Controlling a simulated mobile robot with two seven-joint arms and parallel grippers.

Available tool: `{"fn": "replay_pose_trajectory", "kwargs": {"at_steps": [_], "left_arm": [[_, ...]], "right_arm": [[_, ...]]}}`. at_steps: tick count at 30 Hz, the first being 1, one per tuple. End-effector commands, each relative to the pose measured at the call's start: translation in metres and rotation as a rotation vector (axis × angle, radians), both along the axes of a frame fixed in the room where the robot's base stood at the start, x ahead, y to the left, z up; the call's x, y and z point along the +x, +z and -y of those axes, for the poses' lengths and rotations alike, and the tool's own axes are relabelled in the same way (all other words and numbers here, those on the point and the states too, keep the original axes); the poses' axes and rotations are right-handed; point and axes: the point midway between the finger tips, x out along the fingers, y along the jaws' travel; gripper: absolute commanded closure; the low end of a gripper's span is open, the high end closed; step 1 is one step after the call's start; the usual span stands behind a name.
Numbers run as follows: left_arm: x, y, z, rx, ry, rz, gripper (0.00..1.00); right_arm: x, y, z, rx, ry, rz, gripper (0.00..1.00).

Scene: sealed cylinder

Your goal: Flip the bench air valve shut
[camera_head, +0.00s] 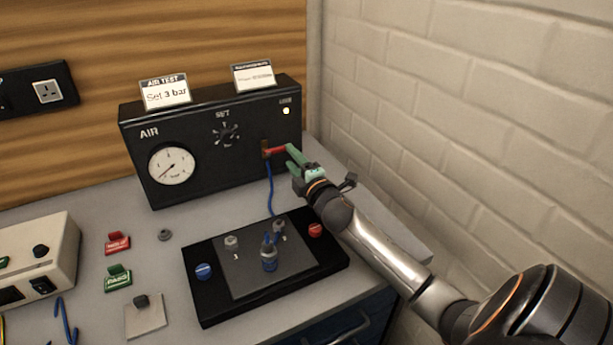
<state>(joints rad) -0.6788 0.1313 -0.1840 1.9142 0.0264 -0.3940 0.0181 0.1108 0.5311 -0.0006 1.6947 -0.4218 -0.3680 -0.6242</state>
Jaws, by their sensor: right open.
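The air valve (266,149) is a brass-coloured fitting on the lower right of the black AIR box's front. Its red lever (279,150) points sideways to the right. My right gripper (291,156), with green fingers, is at the lever's outer end. Its fingertips are next to the red lever; I cannot tell whether they touch it. The gripper is open. The black AIR box (245,165) has a round gauge (171,165) and a SET knob (227,134). My left gripper is not in view.
Red (117,242) and green (118,278) labelled blocks stand left. A beige instrument (60,250) is at far left. A white brick wall (480,120) bounds the right.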

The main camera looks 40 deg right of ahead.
Motion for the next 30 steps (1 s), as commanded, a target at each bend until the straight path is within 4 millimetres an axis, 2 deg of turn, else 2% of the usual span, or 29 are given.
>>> {"fn": "replay_pose_trajectory", "kwargs": {"at_steps": [1, 9, 15, 21, 30], "left_arm": [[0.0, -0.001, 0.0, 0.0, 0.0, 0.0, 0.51], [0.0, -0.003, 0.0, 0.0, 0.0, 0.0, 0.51], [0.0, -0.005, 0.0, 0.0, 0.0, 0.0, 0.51], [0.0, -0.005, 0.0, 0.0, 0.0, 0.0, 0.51], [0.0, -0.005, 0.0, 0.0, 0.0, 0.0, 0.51]], "right_arm": [[-0.011, -0.002, -0.003, 0.0, 0.002, -0.003, 0.51], [-0.057, -0.002, -0.014, 0.0, 0.001, -0.003, 0.51], [-0.08, -0.002, -0.019, 0.002, 0.0, -0.003, 0.51], [-0.088, -0.001, -0.021, 0.0, -0.001, -0.002, 0.51], [-0.088, -0.001, -0.021, 0.0, -0.001, -0.002, 0.51]]}}
